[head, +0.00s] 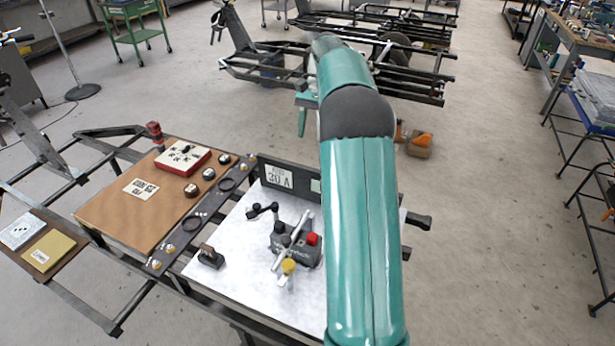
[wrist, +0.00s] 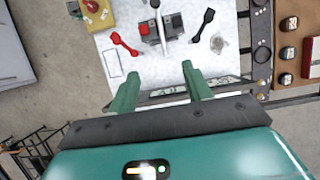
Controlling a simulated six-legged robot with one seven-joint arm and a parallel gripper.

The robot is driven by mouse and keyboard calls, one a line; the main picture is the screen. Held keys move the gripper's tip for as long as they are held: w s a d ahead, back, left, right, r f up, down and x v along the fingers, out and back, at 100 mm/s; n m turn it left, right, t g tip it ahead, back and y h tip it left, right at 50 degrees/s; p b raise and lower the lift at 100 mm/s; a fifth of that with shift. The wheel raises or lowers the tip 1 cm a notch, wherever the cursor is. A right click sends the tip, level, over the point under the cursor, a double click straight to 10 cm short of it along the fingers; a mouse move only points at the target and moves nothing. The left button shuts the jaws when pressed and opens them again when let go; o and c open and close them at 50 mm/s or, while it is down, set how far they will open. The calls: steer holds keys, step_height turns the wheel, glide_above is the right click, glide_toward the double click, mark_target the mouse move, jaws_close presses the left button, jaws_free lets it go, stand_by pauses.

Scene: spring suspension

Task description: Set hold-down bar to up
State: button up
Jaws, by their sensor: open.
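A grey clamp-like device (head: 307,256) with a red block sits on the white board; it also shows in the wrist view (wrist: 172,25). A silver bar (head: 293,238) runs across it, seemingly the hold-down bar; its tilt is hard to judge. The bar shows near the top of the wrist view (wrist: 157,22). A black lever (head: 262,210) is beside the device, also seen in the wrist view (wrist: 205,22). My gripper (wrist: 160,78) is open and empty, its green fingers apart from the device. In the head view my arm hides most of it.
The white board (head: 230,285) has a black sign (head: 278,178) along its far edge. A red-handled part (wrist: 125,43) shows in the wrist view. A brown panel (head: 135,213) with several knobs lies left. Open floor (head: 480,200) is at right.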

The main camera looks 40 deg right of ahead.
steer(key=x, duration=1.3)
steer(key=shift+f, duration=0.15)
steer(key=shift+w, duration=0.1)
jaws_close()
stand_by(0.7)
jaws_free()
steer(key=v, duration=1.3)
steer(key=shift+w+d+r, duration=0.15)
steer(key=shift+r, duration=0.2)
